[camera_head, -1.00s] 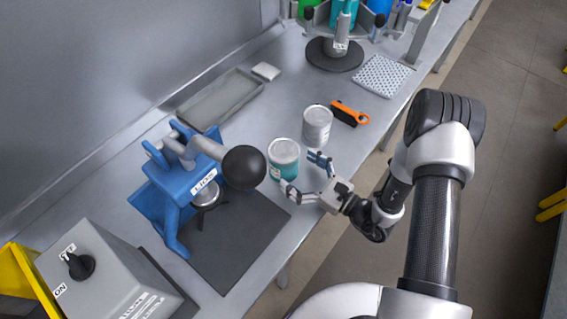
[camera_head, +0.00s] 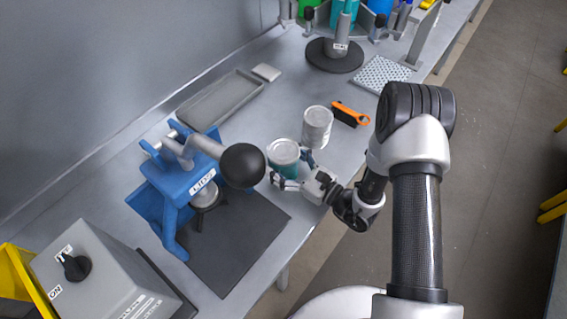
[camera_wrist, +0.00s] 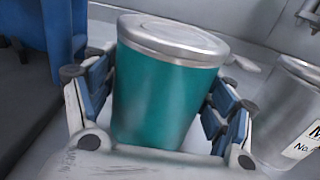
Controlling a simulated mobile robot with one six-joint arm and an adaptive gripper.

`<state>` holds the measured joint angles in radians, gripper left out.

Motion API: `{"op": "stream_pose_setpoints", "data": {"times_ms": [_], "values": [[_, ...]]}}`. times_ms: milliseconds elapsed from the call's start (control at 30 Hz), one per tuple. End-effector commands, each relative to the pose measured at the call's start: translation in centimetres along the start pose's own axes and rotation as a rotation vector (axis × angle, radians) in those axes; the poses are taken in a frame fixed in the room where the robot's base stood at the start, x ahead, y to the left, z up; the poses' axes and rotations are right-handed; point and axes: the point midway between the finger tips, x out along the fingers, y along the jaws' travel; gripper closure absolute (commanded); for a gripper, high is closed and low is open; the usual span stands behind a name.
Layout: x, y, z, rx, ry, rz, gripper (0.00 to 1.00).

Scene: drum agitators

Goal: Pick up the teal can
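The teal can (camera_head: 284,157) stands upright on the grey bench, with a silver lid and a teal body. In the wrist view the teal can (camera_wrist: 165,90) fills the middle, between the two blue-padded fingers of my gripper (camera_wrist: 160,105). The fingers are spread, one on each side of the can. A narrow gap shows at the left finger; contact at the right finger is hard to tell. In the head view my gripper (camera_head: 293,172) is around the can's near side and partly hides it.
A grey can (camera_head: 317,127) stands close behind and right of the teal can, also in the wrist view (camera_wrist: 288,112). A blue press (camera_head: 178,185) with a black ball handle (camera_head: 242,166) is close on the left. An orange-and-black tool (camera_head: 350,114) lies farther back.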

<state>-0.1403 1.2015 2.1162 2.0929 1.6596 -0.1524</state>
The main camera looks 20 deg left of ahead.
Motion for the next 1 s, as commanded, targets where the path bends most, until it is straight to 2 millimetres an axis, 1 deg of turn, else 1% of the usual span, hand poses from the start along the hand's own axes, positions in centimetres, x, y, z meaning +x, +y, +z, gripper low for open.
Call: {"op": "stream_pose_setpoints", "data": {"times_ms": [33, 67, 600, 1000], "values": [[-0.01, 0.00, -0.01, 0.000, 0.000, 0.000, 0.31], [-0.01, 0.00, -0.01, 0.000, 0.000, 0.000, 0.33], [-0.02, 0.01, -0.02, 0.000, 0.000, 0.000, 0.69], [0.00, -0.01, 0.29, -0.001, -0.002, 0.000, 0.69]]}}
